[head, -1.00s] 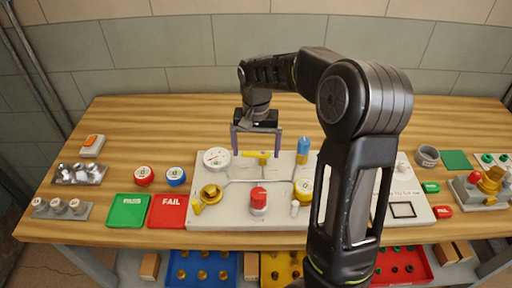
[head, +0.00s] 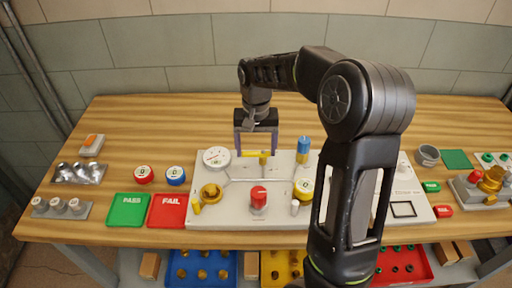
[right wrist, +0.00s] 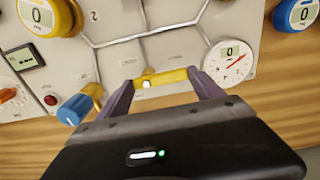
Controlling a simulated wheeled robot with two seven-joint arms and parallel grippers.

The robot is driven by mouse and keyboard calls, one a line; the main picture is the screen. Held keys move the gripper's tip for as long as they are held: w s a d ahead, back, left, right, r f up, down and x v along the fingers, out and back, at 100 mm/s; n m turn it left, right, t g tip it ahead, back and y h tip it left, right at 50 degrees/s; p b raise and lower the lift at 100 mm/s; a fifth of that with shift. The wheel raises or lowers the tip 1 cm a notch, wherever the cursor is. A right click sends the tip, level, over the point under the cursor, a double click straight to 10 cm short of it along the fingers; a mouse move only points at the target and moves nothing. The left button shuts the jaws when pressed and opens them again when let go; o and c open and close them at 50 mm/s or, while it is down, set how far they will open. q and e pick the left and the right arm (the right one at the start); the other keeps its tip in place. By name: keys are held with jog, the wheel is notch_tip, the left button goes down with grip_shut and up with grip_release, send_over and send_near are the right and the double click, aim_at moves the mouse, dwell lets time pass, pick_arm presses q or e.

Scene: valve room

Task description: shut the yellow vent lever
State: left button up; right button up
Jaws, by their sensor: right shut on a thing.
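The yellow vent lever (head: 262,154) is at the back edge of the light grey valve panel (head: 230,216). It lies crosswise, left to right in the head view. My right gripper (head: 256,153) points down over it, with one finger at each end of the lever. In the right wrist view the yellow lever (right wrist: 162,77) spans the gap between the purple-grey fingertips (right wrist: 161,80), and the jaws are shut on it. A small white spot shows near one end of the lever. My left gripper is not in view.
A white dial gauge (head: 216,158) stands close left of the lever and a blue-topped knob (head: 303,148) close right. A red knob (head: 258,197) is in front. Green (head: 127,210) and red (head: 168,211) trays lie left of the panel. The table behind is clear.

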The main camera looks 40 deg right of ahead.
aim_at(256, 152)
jog(key=o, duration=1.4)
jog(key=shift+c, duration=0.2)
notch_tip(256, 152, up, 8)
jog(key=shift+f+b, duration=0.1)
jog(key=shift+b, duration=0.35)
